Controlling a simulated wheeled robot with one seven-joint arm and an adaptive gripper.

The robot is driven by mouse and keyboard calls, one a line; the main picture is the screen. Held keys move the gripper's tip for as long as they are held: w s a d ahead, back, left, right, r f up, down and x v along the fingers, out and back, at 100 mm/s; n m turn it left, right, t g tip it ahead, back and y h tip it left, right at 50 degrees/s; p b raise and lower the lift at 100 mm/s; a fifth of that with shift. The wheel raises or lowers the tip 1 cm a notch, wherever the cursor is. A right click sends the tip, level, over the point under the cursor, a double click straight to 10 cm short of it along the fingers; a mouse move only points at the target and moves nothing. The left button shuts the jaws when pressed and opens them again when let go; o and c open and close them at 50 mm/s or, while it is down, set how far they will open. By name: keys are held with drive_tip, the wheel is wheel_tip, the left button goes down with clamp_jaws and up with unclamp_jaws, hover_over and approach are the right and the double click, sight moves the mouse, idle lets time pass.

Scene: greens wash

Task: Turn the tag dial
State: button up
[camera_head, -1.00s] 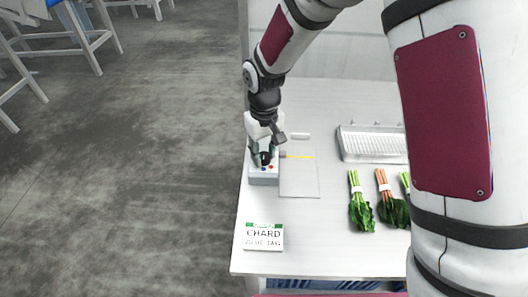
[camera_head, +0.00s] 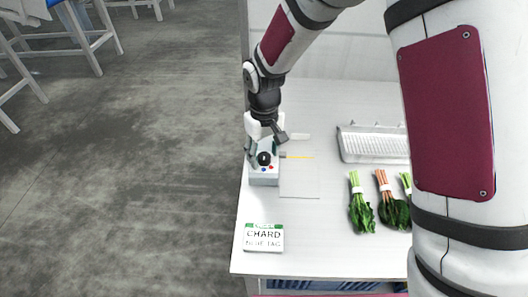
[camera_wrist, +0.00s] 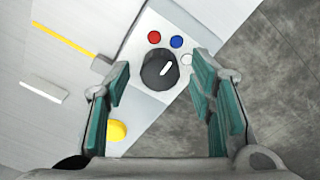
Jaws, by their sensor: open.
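The tag dial (camera_wrist: 160,69) is a round black knob with a white pointer line, set on a pale grey box. In the wrist view the pointer slants up toward the right, between the blue dot (camera_wrist: 177,41) and the white dot (camera_wrist: 187,60). A red dot (camera_wrist: 154,37) is on the other side of the blue one. In the head view the dial (camera_head: 264,158) shows on the box (camera_head: 264,177) at the table's left edge. My gripper (camera_wrist: 162,95) is open and empty, with its teal-padded fingers on either side of and apart from the dial.
A yellow button (camera_wrist: 116,131) shows by the left finger. A card reading CHARD (camera_head: 263,238) lies at the front left of the table (camera_head: 310,235). Bunches of greens (camera_head: 361,208) and a white ribbed tray (camera_head: 372,146) are to the right.

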sight(264, 155)
drive_tip(key=shift+r, duration=0.15)
wheel_tip(264, 155, up, 12)
idle(0.4)
idle(0.3)
